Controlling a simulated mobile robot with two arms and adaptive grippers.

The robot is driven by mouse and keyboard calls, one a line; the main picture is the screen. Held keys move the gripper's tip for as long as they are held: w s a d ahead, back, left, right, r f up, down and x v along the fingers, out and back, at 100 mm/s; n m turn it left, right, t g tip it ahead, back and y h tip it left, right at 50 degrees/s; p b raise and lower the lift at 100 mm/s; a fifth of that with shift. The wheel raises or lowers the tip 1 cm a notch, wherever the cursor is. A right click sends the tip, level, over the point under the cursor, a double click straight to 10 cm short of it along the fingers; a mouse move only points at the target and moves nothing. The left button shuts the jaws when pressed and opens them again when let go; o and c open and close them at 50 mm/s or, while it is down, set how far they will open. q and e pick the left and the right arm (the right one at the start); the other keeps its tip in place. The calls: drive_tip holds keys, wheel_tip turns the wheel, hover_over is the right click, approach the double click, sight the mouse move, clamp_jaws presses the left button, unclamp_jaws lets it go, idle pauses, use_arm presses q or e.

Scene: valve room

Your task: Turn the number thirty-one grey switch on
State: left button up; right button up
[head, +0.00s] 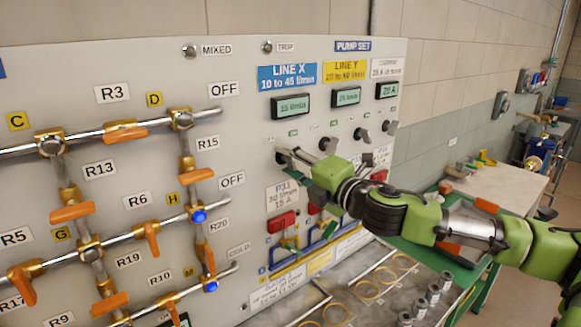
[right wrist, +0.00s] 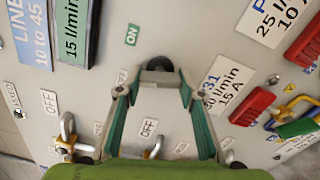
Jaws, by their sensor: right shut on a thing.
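The number thirty-one grey switch (right wrist: 159,74) sits on the white panel (head: 245,60), above the P31 label (head: 282,197). My right gripper (head: 284,157) is shut on the switch, seen from the side in the head view. In the right wrist view the two fingertips (right wrist: 157,92) lie on either side of its grey handle. A green ON label (right wrist: 132,34) and a white OFF label (right wrist: 149,128) are near it. The fingers partly hide the switch, and I cannot tell its setting. My left gripper is not in view.
More grey switches (head: 327,145) (head: 361,134) (head: 390,128) stand in the row to the right. Red handles (head: 281,222) are below. Pipes with orange valve levers (head: 125,135) fill the left. A workbench (head: 500,182) stands at right.

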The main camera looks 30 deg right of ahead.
drive_tip(key=m+b, duration=0.2)
drive_tip(key=m, duration=0.2)
drive_tip(key=shift+m, duration=0.3)
drive_tip(key=shift+r+m+b, duration=0.1)
drive_tip(key=shift+m+b, duration=0.75)
drive_tip(key=shift+m, duration=1.35)
drive_tip(key=o, duration=1.1)
drive_tip(key=shift+r, duration=0.1)
